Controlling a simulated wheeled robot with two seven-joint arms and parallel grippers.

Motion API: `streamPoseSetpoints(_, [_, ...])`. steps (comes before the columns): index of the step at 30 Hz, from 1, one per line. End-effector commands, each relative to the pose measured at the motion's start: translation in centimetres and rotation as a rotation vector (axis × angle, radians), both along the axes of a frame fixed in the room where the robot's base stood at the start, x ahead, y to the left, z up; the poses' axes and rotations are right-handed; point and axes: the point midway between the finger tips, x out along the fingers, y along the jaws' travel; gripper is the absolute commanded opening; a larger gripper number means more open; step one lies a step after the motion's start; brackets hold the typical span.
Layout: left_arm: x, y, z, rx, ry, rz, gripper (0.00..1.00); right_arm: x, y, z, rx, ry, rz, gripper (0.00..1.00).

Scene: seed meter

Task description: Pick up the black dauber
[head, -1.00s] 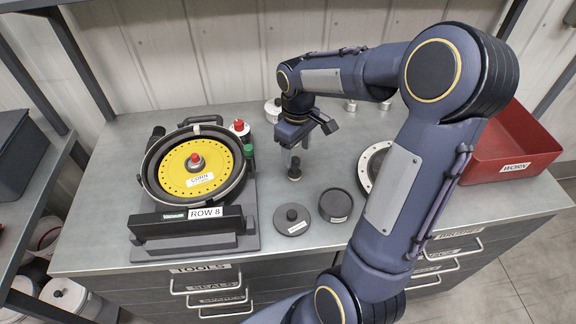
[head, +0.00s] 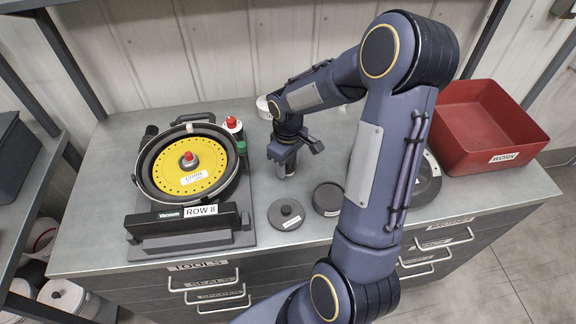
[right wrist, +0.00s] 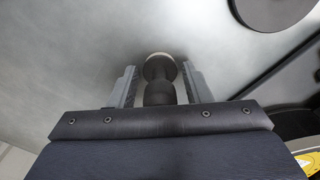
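The black dauber (right wrist: 160,92) is a dark, rounded piece with a wider end, seen in the right wrist view between the two fingers. My right gripper (right wrist: 160,88) is open around it, with a gap on each side. In the head view my right gripper (head: 284,172) points down over the bench, right of the yellow-plate seed meter. The dauber is mostly hidden there behind the fingers. My left gripper is not in view.
Dark discs (head: 286,214) lie in front of the gripper. A red WORN bin (head: 490,135) stands at the right.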

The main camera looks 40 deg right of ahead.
Motion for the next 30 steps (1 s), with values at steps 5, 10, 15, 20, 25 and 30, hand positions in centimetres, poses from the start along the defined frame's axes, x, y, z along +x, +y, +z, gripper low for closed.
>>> streamPoseSetpoints(5, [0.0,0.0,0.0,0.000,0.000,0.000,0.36,0.0,0.0,0.0,0.000,0.000,0.000,0.20])
streamPoseSetpoints(10, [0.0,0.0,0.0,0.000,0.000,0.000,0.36,0.0,0.0,0.1,0.000,-0.001,0.000,0.11])
streamPoseSetpoints(15, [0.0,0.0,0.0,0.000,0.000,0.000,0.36,0.0,0.0,0.2,-0.001,-0.001,0.000,0.11])
streamPoseSetpoints(20, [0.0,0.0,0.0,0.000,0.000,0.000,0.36,0.1,0.0,1.1,-0.002,-0.004,0.000,0.11])
streamPoseSetpoints(25, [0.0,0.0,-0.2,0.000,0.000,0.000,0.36,0.1,0.0,3.5,-0.001,-0.007,0.000,0.11])
streamPoseSetpoints(30, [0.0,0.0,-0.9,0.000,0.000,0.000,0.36,-1.3,2.4,6.3,-0.001,-0.008,0.005,0.11])
